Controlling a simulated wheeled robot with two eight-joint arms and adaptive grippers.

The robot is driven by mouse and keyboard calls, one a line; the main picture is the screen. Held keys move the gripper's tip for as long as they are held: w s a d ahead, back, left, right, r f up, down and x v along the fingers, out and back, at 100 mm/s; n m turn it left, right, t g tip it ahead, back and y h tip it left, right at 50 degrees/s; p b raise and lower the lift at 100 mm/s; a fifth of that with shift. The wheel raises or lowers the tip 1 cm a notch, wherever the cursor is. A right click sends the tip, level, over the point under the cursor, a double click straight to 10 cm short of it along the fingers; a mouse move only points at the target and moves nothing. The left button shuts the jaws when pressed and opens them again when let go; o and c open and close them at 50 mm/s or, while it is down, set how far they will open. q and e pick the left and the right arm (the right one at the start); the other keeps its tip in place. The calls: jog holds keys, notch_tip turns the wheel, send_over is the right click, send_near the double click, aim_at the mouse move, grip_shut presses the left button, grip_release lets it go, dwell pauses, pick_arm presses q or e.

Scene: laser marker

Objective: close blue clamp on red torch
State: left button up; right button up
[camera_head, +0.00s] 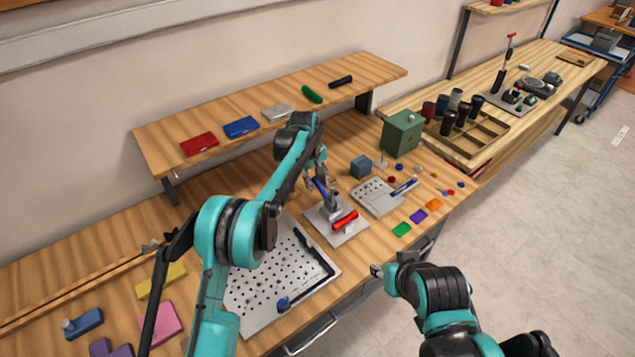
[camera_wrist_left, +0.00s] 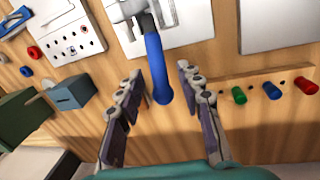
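The blue clamp has a blue handle (camera_head: 321,187) that rises tilted from a grey metal body on a light base plate (camera_head: 354,232). The red torch (camera_head: 345,221) lies on that plate, in front of the clamp. My left gripper (camera_head: 318,182) is at the blue handle. In the left wrist view, the handle (camera_wrist_left: 156,65) extends between the two spread fingers of my left gripper (camera_wrist_left: 158,80), with a gap visible on each side. The torch cannot be made out in that view. My right gripper (camera_head: 378,271) is low at the table's front edge, small and partly hidden by its arm.
A perforated plate (camera_head: 250,300) lies left of the clamp plate, and a smaller plate (camera_head: 372,198) with a blue-handled tool lies right. A blue box (camera_head: 361,167) and a green box (camera_head: 403,133) stand behind. A raised shelf (camera_head: 365,66) runs along the back.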

aim_at(324, 192)
pick_arm(q)
grip_shut()
jog(key=shift+r, duration=0.15)
jog(key=shift+s+d+r+t+y, duration=0.2)
jog(key=shift+s+r+t+y, duration=0.15)
jog(key=shift+t, duration=0.25)
jog(key=shift+s+d+r+t+y, duration=0.25)
jog(key=shift+t+y, duration=0.2)
jog(key=shift+t, duration=0.15)
jog(key=shift+s+d+r+m+t+y+b, duration=0.15)
jog(key=shift+s+r+t+y+b, duration=0.15)
jog(key=shift+t, duration=0.3)
jog(key=shift+s+d+r+m+t+y+b, duration=0.15)
jog(key=shift+s+d+t+y+b, duration=0.1)
jog(key=shift+t+y, duration=0.3)
jog(key=shift+s+d+r+t+y+b, duration=0.1)
jog(key=shift+s+r+t+y+b, duration=0.15)
jog(key=shift+t, duration=0.4)
